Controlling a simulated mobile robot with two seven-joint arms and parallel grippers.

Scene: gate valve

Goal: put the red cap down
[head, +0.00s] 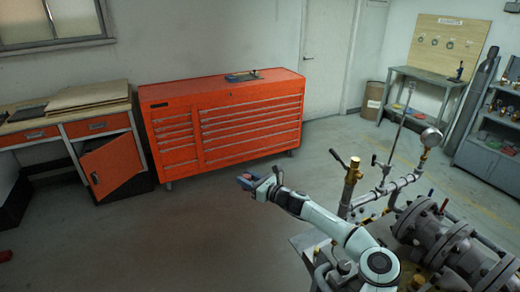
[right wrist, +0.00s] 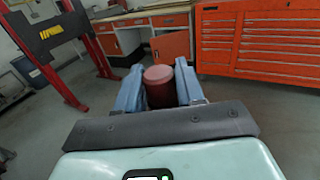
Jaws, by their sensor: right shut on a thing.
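The red cap (right wrist: 159,88) is a dark red, round-topped piece held between the two blue fingers of my right gripper (right wrist: 158,72) in the right wrist view. In the head view, my right gripper (head: 246,182) reaches out over open floor, in front of the orange tool chest, and is shut on the cap. The cap is mostly hidden there by the fingers. It is held in the air, apart from any surface. My left gripper is not in view.
An orange tool chest (head: 240,125) stands behind, with a small dark item (head: 243,76) on its top. A workbench (head: 75,125) with an open orange door is at left. Pipes and a flanged valve (head: 440,235) fill the lower right. The floor between is clear.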

